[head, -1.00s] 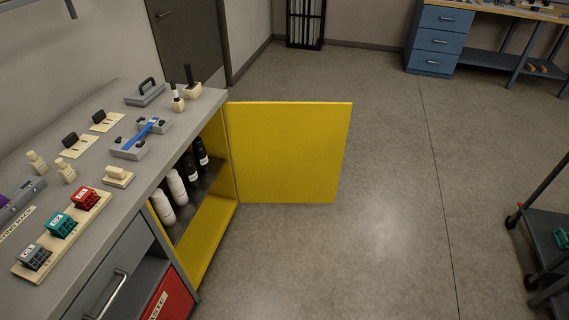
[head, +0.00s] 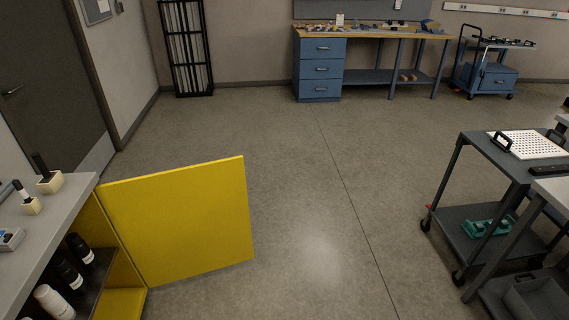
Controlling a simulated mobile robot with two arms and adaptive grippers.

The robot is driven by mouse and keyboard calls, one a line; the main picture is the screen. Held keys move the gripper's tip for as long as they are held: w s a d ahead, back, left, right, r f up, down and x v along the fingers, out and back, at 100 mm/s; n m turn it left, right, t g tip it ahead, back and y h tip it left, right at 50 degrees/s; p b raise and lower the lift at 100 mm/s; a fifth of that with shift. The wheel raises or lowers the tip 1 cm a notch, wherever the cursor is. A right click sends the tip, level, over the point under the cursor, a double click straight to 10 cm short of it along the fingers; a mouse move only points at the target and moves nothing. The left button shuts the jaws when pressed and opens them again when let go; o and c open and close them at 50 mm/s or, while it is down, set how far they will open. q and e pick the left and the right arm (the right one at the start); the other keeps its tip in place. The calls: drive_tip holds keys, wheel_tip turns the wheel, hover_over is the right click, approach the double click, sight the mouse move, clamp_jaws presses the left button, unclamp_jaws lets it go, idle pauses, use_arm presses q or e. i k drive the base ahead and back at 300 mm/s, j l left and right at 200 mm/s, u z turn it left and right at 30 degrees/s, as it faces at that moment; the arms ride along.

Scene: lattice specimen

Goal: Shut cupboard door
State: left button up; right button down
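The yellow cupboard door (head: 180,222) stands wide open at the left of the head view. It is hinged at the far side of the cupboard (head: 121,303) and sticks out over the floor. The cupboard is set under a grey worktop (head: 55,215). Dark bottles and a white bottle (head: 53,301) stand on its inner shelf. The near part of the cupboard is cut off by the picture edge. Neither of my grippers shows.
Open concrete floor (head: 300,220) lies right of the door. A dark cart (head: 470,208) stands at the right, with another bench edge beside it. A blue-drawer workbench (head: 320,68), a blue trolley (head: 487,75) and a black rack (head: 186,50) stand at the back.

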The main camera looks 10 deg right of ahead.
sight(175, 225)
drive_tip(key=i+l+z, duration=0.4)
drive_tip(key=i, duration=0.4)
drive_tip(key=i+j+z, duration=0.1)
drive_tip(key=i+z, duration=0.35)
drive_tip(key=i, duration=0.4)
drive_tip(key=i+l+u, duration=0.15)
drive_tip(key=i+u, duration=0.2)
drive_tip(key=i+l+u, duration=0.2)
drive_tip(key=i+u, duration=0.2)
